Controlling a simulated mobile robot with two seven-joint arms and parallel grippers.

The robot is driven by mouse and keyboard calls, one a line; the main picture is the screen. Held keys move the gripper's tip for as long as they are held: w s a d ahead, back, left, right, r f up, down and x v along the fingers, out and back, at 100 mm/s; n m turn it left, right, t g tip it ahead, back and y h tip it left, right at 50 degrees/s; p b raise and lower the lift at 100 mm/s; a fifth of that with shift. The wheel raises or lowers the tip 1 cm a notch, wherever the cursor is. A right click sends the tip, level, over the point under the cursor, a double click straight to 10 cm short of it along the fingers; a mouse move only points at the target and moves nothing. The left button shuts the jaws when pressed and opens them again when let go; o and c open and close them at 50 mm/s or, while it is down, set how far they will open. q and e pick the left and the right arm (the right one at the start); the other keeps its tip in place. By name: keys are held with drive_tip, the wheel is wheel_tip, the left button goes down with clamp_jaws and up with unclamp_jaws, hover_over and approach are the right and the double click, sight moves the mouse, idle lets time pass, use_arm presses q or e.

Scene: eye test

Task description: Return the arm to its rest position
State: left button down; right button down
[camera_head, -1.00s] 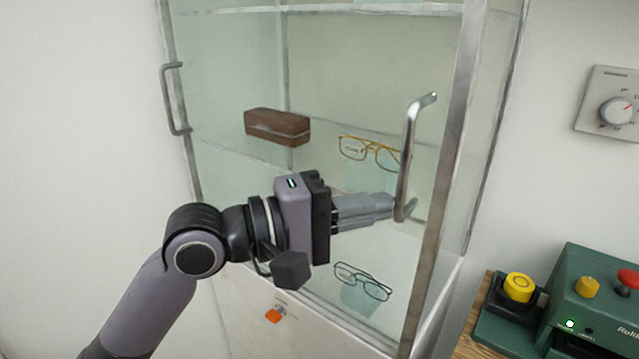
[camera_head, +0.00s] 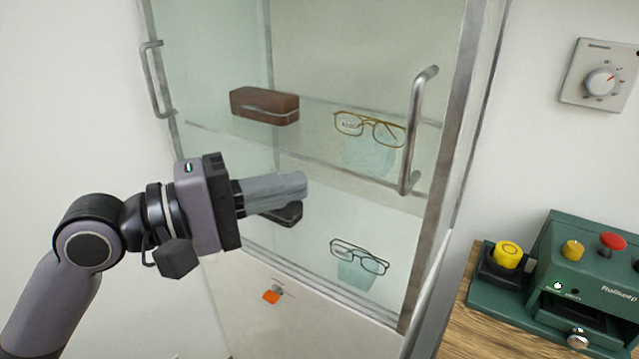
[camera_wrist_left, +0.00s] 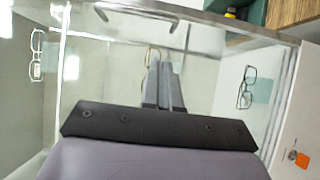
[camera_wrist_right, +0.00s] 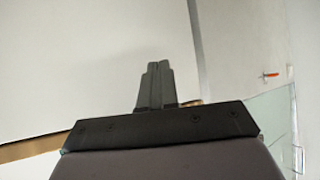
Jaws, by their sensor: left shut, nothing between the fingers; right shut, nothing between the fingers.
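My left gripper (camera_head: 304,184) is in front of the glass display cabinet, its fingers together and empty. It is apart from the cabinet's right door handle (camera_head: 412,130), a metal bar to its right. In the left wrist view the fingers (camera_wrist_left: 164,68) are closed side by side, with a handle (camera_wrist_left: 138,14) beyond them. My right gripper shows only in the right wrist view (camera_wrist_right: 157,66), fingers shut and empty, against pale surfaces.
The cabinet holds a brown case (camera_head: 264,105), gold glasses (camera_head: 370,129), black glasses (camera_head: 359,257) and a dark case (camera_head: 284,214) partly behind my left gripper. A left handle (camera_head: 156,80) is on the cabinet. A green machine (camera_head: 590,265) stands on a wooden top at the right.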

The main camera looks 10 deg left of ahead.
use_arm(q)
drive_tip(key=w+a+f+m+t+y, duration=0.1)
drive_tip(key=a+f+y, duration=0.25)
drive_tip(key=f, duration=0.75)
drive_tip(key=w+a+f+t+y, duration=0.1)
drive_tip(key=a+f+t+y, duration=0.2)
drive_tip(key=f, duration=0.8)
drive_tip(key=s+f+m+g+y, duration=0.2)
drive_tip(key=s+f+m, duration=0.2)
drive_tip(key=s+f, duration=0.3)
drive_tip(key=s+a+f+m+g+y, duration=0.1)
drive_tip(key=s+f, duration=0.6)
drive_tip(key=f, duration=0.7)
drive_tip(key=m+g+y, duration=0.1)
drive_tip(key=m+y, duration=0.1)
drive_tip(key=m, duration=0.1)
drive_tip(key=shift+m+y, duration=0.3)
drive_tip(key=shift+y, duration=0.05)
drive_tip(key=c, duration=1.8)
unclamp_jaws()
